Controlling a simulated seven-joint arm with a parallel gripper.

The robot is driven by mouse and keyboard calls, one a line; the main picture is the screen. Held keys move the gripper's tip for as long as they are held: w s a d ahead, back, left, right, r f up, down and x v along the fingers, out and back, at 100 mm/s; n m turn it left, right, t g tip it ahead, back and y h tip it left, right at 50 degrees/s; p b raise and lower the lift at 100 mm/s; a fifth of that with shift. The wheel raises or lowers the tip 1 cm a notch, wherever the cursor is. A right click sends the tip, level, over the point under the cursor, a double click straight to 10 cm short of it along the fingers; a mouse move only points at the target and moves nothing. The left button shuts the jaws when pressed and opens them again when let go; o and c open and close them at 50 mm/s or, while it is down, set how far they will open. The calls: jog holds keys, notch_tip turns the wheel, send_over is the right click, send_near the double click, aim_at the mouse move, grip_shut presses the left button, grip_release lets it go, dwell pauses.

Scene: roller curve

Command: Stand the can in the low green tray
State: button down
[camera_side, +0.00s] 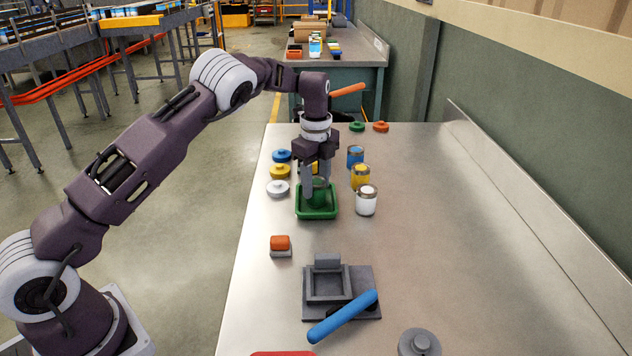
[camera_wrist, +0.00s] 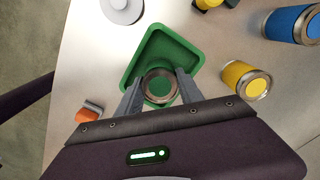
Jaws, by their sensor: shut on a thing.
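The low green tray (camera_side: 302,213) sits on the metal table, below my gripper. My gripper (camera_side: 318,190) points down and is shut on a green can (camera_side: 319,192) with a metal rim. The can is upright, inside the tray's outline in the side view; I cannot tell whether its base touches the tray floor. In the wrist view the can's round green top (camera_wrist: 159,88) shows between the fingers of my gripper (camera_wrist: 160,90), near the front edge of the tray (camera_wrist: 150,50).
White (camera_side: 366,200), yellow (camera_side: 360,177) and blue (camera_side: 355,157) cans stand right of the tray. White (camera_side: 277,188), yellow (camera_side: 280,171) and blue (camera_side: 282,156) knobbed discs lie left. An orange-topped block (camera_side: 280,243) and a grey fixture with blue handle (camera_side: 343,316) are nearer. The table's right side is clear.

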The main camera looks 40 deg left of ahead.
aim_at(316, 181)
jog(key=c, duration=0.8)
grip_release()
jog(key=shift+o, duration=0.2)
notch_tip(316, 181, up, 12)
jog(key=shift+r, duration=0.2)
